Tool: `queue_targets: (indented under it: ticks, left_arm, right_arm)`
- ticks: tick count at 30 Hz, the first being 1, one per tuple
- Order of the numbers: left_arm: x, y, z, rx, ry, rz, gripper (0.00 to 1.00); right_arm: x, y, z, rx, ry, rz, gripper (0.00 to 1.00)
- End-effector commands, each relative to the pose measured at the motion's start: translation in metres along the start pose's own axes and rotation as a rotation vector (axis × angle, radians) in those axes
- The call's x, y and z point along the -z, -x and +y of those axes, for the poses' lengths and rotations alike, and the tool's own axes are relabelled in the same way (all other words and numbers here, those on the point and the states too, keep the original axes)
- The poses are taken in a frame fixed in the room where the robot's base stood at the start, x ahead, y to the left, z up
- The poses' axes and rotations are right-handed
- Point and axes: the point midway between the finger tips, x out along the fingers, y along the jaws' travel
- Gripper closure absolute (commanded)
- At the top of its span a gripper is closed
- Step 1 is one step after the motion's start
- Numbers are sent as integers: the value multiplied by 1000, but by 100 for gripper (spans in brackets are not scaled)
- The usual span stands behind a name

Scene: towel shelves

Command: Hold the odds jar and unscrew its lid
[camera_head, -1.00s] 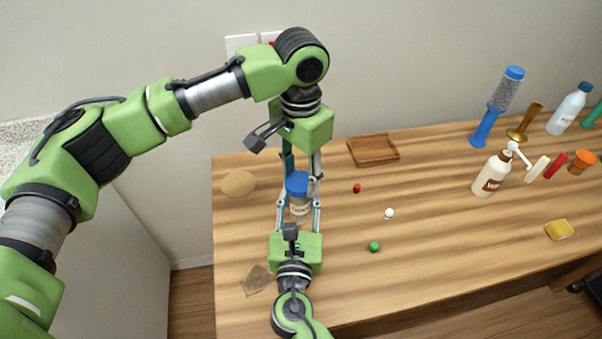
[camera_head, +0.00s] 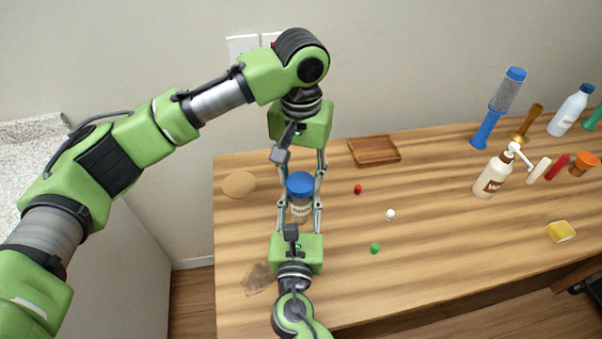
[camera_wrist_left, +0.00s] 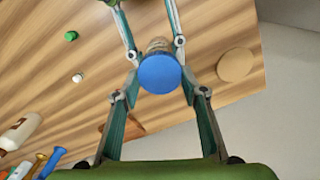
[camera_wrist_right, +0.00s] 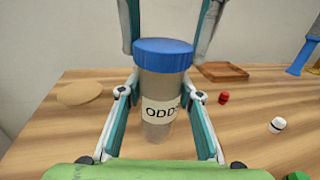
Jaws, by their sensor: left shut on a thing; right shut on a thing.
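The odds jar (camera_head: 299,210) stands upright near the left part of the table, a clear jar with a white label that shows part of "ODDS" in the right wrist view (camera_wrist_right: 158,111). Its blue lid (camera_head: 299,184) sits on top and shows from above in the left wrist view (camera_wrist_left: 160,73). My left gripper (camera_head: 303,182) comes from the wall side, its fingers shut on the lid. My right gripper (camera_head: 299,208) comes from the near side, shut on the jar's body. The thread under the lid is hidden.
A wooden tray (camera_head: 375,151) lies behind to the right. A round tan disc (camera_head: 239,185) lies to the left. Red (camera_head: 358,189), white (camera_head: 390,214) and green (camera_head: 375,248) small pieces lie right of the jar. A pump bottle (camera_head: 492,176) and several other items stand farther right.

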Motion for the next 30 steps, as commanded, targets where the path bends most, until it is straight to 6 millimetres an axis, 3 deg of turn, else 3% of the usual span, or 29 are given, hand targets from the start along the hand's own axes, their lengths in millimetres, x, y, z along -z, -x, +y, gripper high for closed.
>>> queue_targets:
  ticks: [5,15,23,24,26,30]
  left_arm:
    - [1,-1,-2,3,64,2,86]
    - [0,-1,-3,2,495,2,86]
    - [1,-1,-4,3,528,3,86]
    - [1,-1,-4,3,528,3,58]
    - [1,-1,-4,3,527,3,43]
    - [0,-1,-3,2,525,2,41]
  right_arm:
    - [0,0,0,1,0,0,89]
    - [0,0,0,1,0,0,89]
    - [0,0,0,1,0,0,89]
    - [0,0,0,1,0,0,89]
    - [0,0,0,1,0,0,89]
    - [0,0,0,0,0,0,89]
